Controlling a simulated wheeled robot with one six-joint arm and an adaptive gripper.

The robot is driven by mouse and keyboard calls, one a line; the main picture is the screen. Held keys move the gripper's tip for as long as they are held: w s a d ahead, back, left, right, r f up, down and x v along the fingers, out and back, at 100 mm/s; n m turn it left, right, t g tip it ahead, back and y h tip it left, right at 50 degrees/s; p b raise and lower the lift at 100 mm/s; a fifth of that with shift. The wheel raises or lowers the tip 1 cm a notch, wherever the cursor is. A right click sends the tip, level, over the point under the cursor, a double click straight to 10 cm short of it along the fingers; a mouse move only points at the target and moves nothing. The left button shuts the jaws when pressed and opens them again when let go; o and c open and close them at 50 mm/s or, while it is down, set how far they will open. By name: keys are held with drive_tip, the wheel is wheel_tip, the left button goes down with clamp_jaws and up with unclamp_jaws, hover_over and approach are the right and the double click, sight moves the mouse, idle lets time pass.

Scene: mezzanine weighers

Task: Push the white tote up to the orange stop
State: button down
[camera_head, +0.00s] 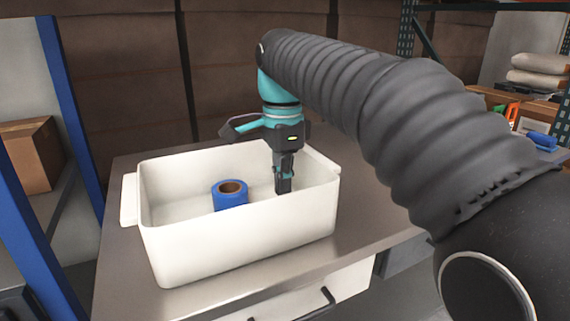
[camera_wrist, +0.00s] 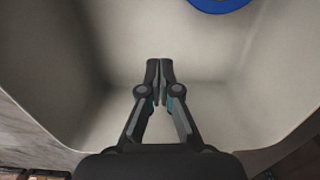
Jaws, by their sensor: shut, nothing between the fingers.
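The white tote (camera_head: 245,240) stands upright on a grey-topped table, its open top facing up. My gripper (camera_head: 283,188) points down into the tote near its right end. In the wrist view the fingertips of my gripper (camera_wrist: 159,64) are together with nothing between them. The tote's pale inside (camera_wrist: 215,75) surrounds them there; contact with a wall cannot be told. A blue roll with a brown core (camera_head: 230,194) is inside the tote, left of my gripper. The blue roll's edge shows at the top of the wrist view (camera_wrist: 222,4). I cannot make out the orange stop in either view.
The grey table top (camera_head: 125,270) shows bare around the tote, with a drawer front (camera_head: 335,290) and dark handle below. A blue upright (camera_head: 62,85) stands at the left, and a cardboard box (camera_head: 35,155) sits beyond it. Shelves with sacks (camera_head: 540,62) are at right.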

sight(303, 184)
wheel_tip(303, 184, down, 2)
drive_tip(key=shift+w+d+r, duration=0.1)
drive_tip(key=shift+w+d, duration=0.25)
drive_tip(key=shift+d, duration=0.25)
drive_tip(key=shift+w+d+r, duration=0.1)
drive_tip(key=shift+w+d, duration=0.2)
drive_tip(key=shift+d, duration=0.25)
drive_tip(key=shift+w+d, duration=0.4)
drive_tip(key=shift+d, duration=0.25)
